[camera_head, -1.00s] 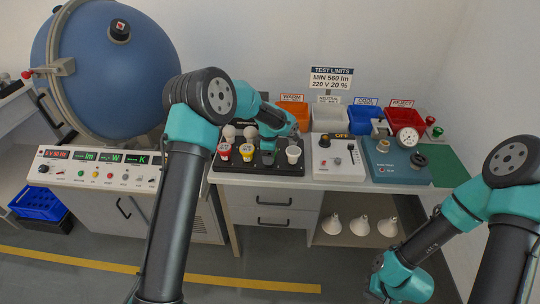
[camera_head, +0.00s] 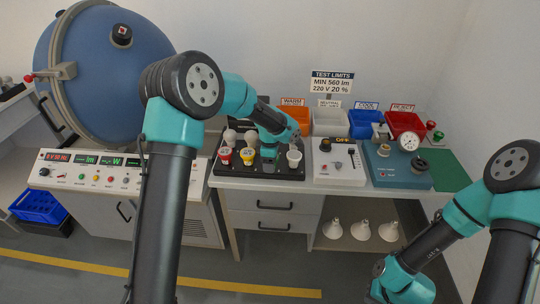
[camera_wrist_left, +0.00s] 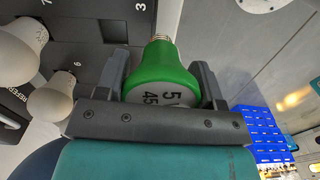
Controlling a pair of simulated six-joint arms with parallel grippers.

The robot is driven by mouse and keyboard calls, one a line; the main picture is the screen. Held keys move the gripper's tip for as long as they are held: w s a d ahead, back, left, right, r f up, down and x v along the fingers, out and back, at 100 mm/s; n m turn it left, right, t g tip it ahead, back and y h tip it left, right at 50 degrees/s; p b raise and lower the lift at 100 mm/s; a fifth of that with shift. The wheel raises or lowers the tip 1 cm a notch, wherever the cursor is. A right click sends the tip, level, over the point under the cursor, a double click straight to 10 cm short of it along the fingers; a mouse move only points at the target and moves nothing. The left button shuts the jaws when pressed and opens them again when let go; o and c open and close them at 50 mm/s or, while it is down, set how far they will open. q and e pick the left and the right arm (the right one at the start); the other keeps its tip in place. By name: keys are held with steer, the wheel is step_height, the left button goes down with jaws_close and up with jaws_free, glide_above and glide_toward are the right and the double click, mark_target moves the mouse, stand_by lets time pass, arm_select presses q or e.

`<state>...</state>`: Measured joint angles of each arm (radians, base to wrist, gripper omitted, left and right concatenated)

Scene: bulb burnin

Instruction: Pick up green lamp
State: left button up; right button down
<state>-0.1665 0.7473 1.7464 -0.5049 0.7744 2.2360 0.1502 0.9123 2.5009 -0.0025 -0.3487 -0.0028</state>
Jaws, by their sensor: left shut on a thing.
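The green lamp (camera_wrist_left: 165,68), with a green collar, a metal screw base and a pale part marked with black digits, is between the fingers of my left gripper (camera_wrist_left: 160,80) in the left wrist view. The gripper is shut on it, with the screw base pointing away from the wrist. In the head view my left gripper (camera_head: 272,152) is over the black lamp tray (camera_head: 250,174); the lamp cannot be made out there. My right arm's end (camera_head: 402,284) is low at the right, its fingers not clearly visible.
A red lamp (camera_head: 225,156), a yellow lamp (camera_head: 247,156), a white lamp (camera_head: 294,158) and pale bulbs stand in the tray. Right of it are a white switch box (camera_head: 338,165) and a blue tester (camera_head: 395,170). Coloured bins (camera_head: 405,123) stand behind.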

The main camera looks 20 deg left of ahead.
arm_select(q)
steer(key=s+d+r, duration=0.1)
steer(key=s+d, duration=0.2)
steer(key=s, duration=0.6)
steer(key=shift+s, duration=0.4)
steer(key=shift+a, duration=0.1)
steer(key=w+a+r+m, duration=0.2)
steer(key=m, duration=0.9)
steer(key=w+a+r+m, duration=0.2)
steer(key=m, duration=0.9)
steer(key=shift+a+m, duration=0.3)
steer(key=shift+a, duration=0.05)
steer(key=shift+w, duration=0.1)
